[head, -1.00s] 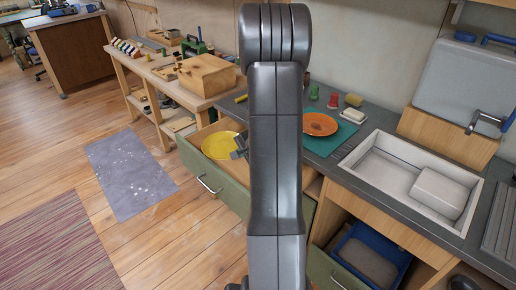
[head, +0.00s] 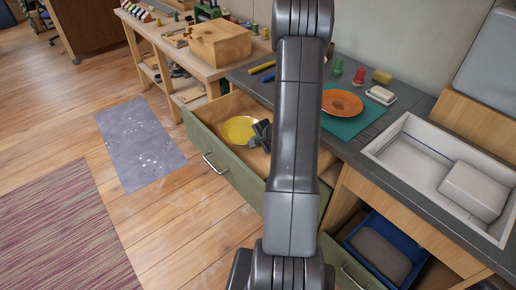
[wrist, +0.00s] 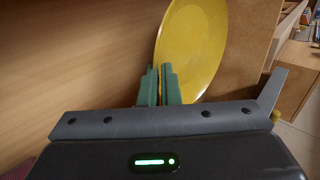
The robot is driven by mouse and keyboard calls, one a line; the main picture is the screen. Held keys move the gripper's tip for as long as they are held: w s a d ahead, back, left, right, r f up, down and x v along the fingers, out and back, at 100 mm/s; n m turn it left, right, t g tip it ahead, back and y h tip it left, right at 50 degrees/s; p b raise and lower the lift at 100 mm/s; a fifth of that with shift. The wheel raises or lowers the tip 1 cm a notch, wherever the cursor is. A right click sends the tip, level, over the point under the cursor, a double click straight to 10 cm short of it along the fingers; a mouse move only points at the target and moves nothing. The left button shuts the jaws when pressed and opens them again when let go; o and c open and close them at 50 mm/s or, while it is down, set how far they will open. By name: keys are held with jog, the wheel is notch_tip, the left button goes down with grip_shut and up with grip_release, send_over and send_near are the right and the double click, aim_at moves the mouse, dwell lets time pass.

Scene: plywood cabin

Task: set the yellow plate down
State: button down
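The yellow plate (head: 239,129) is in or just over the open green-fronted drawer (head: 222,160), near its left end. It shows in the wrist view (wrist: 197,45) as a tall yellow disc against brown wood. My gripper (head: 263,133) is at the plate's right edge in the head view. In the wrist view its two green fingers (wrist: 160,86) are nearly together, with the plate's rim between them. The fingers hide part of the rim. I cannot tell whether the plate touches the drawer floor.
My arm crosses the middle of the head view and hides the drawer's right part. An orange plate (head: 342,102) lies on a teal mat (head: 352,127) on the counter. A sink (head: 400,150) and a lower drawer with a blue bin (head: 354,237) are at the right.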

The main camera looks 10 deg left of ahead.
aim_at(257, 154)
notch_tip(257, 154, down, 4)
jog(key=shift+f, duration=0.1)
jog(key=c, duration=2)
grip_release()
jog(key=shift+o, duration=0.3)
jog(key=v, duration=1.2)
